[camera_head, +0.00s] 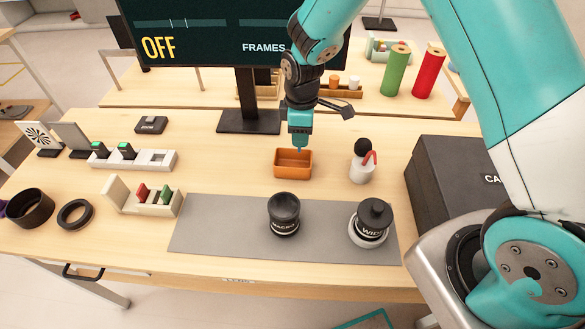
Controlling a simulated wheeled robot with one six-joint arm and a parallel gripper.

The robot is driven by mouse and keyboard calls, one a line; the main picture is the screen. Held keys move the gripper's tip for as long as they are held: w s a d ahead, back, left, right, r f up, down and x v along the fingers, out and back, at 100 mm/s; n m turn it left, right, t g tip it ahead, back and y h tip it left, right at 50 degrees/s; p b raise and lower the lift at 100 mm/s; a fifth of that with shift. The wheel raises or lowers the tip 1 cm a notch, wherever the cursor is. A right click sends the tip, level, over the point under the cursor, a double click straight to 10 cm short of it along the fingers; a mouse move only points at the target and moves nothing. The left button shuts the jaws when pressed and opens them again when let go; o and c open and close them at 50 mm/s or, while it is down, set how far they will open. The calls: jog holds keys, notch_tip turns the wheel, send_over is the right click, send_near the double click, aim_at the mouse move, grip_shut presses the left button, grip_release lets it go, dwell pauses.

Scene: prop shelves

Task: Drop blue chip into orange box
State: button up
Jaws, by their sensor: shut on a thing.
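The orange box (293,171) is a small open tray on the wooden table, just behind the grey mat. My gripper (299,147) points down over the back part of the box, its tips at about the height of the rim in the picture. It is shut on a small piece, which I take to be the blue chip; the piece is too small and too close in colour to my teal fingers to make out clearly. I cannot tell the exact gap between the tips and the box. No other blue chip shows on the table.
The grey mat (235,240) holds a black lens (284,215) and a wide lens (371,222). A white bottle with a red spout (362,166) stands right of the box. A monitor stand (249,121) is behind left, a black case (450,180) right. A card rack (140,197) stands left.

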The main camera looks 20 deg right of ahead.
jog(key=o, duration=1.1)
jog(key=shift+r, duration=0.1)
notch_tip(320, 180, up, 17)
jog(key=shift+r+b, duration=0.1)
jog(key=shift+b, duration=0.85)
jog(key=s+a+r+m+y, duration=0.1)
jog(key=s+m, duration=0.1)
jog(key=s, duration=0.6)
jog(key=s+a+r+m+y, duration=0.1)
jog(key=s+a+m, duration=0.1)
jog(key=s, duration=0.7)
jog(key=s+a+r+m+y, duration=0.1)
jog(key=s+r+m+y, duration=0.1)
jog(key=s, duration=0.7)
jog(key=shift+a+r, duration=0.1)
jog(key=shift+a, duration=0.25)
